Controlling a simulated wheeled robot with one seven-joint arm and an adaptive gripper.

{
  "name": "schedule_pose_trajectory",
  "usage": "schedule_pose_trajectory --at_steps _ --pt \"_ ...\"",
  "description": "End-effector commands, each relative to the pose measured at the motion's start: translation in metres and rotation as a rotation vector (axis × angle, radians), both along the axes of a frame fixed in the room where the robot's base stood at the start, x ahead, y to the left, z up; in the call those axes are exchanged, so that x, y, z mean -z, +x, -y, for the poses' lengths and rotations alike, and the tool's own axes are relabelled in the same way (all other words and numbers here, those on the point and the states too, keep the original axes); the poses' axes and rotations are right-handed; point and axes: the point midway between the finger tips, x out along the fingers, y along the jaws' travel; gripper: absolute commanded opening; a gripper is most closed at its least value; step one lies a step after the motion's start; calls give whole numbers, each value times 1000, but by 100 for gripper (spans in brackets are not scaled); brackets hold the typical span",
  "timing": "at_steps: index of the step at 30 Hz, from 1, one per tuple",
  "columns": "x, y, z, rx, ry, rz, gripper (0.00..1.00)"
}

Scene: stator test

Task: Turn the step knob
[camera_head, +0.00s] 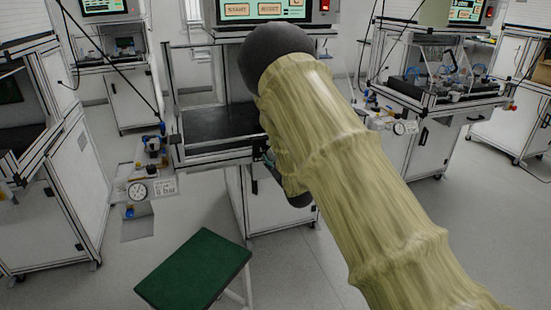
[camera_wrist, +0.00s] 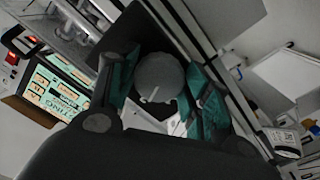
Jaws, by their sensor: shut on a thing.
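The step knob (camera_wrist: 160,72) is a round grey knob with a short white mark on its face, in the middle of the wrist view. My gripper (camera_wrist: 160,90) has its teal-padded fingers on either side of the knob and is shut on it. In the head view my own sleeved arm covers the knob and nearly all of the gripper. Only a small teal and dark part shows beside the arm, at the right front of the central workstation (camera_head: 215,155).
A touch screen (camera_wrist: 55,90) with lit buttons is at the left of the wrist view. A green-topped stool (camera_head: 195,270) stands in front of the central workstation. A pressure gauge (camera_head: 138,191) is at its left. Other workstations stand on both sides, with open floor between.

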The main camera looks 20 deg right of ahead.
Motion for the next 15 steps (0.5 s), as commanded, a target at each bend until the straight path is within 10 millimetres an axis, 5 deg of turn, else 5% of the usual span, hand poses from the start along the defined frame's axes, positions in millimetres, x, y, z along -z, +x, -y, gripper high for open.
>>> schedule_pose_trajectory --at_steps 1,2,5,15 --pt "0 0 -1 -1 0 -1 25" --pt "0 0 -1 -1 0 -1 51" --pt "0 0 -1 -1 0 -1 69" --pt "0 -1 0 -1 1 -1 71"
